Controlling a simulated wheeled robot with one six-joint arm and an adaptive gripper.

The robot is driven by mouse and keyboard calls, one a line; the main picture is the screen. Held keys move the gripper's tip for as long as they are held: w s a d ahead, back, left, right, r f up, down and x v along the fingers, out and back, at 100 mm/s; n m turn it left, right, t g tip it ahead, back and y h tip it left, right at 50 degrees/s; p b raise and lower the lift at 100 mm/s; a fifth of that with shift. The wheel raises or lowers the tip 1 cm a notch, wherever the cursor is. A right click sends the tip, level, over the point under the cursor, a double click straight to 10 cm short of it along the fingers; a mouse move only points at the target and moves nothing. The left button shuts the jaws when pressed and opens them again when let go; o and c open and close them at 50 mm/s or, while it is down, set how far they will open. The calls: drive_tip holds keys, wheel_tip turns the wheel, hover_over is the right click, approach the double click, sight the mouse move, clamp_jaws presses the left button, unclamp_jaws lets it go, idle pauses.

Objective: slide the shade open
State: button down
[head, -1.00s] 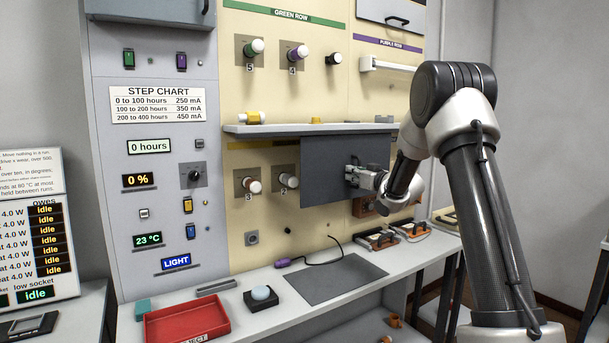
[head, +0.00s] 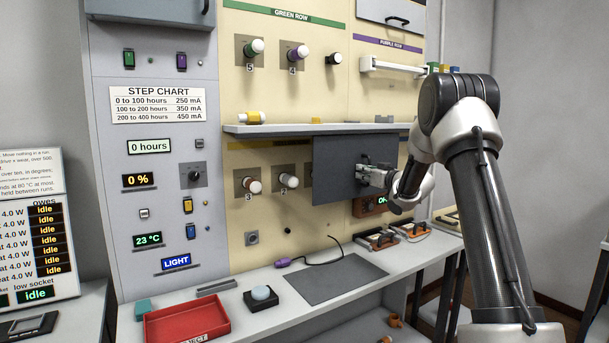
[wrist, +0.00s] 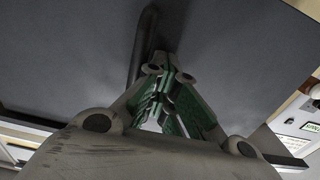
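My gripper (head: 364,172) is at the shade's right part. In the wrist view its green-padded fingers (wrist: 165,72) converge at the handle, seemingly shut on it; the exact contact is partly hidden by the fingers. The wall behind the shade is covered.
An orange-brown box with a lit green display (head: 372,206) shows below the shade's right end. The shelf (head: 310,128) runs just above.

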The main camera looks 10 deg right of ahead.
drive_tip(key=shift+w+d, duration=0.3)
drive_tip(key=shift+d, duration=0.55)
drive_tip(key=shift+w+d, duration=0.25)
drive_tip(key=shift+d, duration=0.6)
drive_tip(key=shift+w+d, duration=0.3)
drive_tip(key=shift+d, duration=0.55)
drive_tip(key=w+d, duration=0.3)
drive_tip(key=d, duration=0.6)
drive_tip(key=shift+d, duration=0.25)
drive_tip(key=w+d, duration=0.3)
drive_tip(key=d, duration=0.6)
drive_tip(key=shift+d, duration=0.25)
drive_tip(key=shift+w+d, duration=0.25)
drive_tip(key=shift+d, duration=0.35)
drive_tip(key=shift+w+d, duration=0.2)
drive_tip(key=shift+d, duration=0.5)
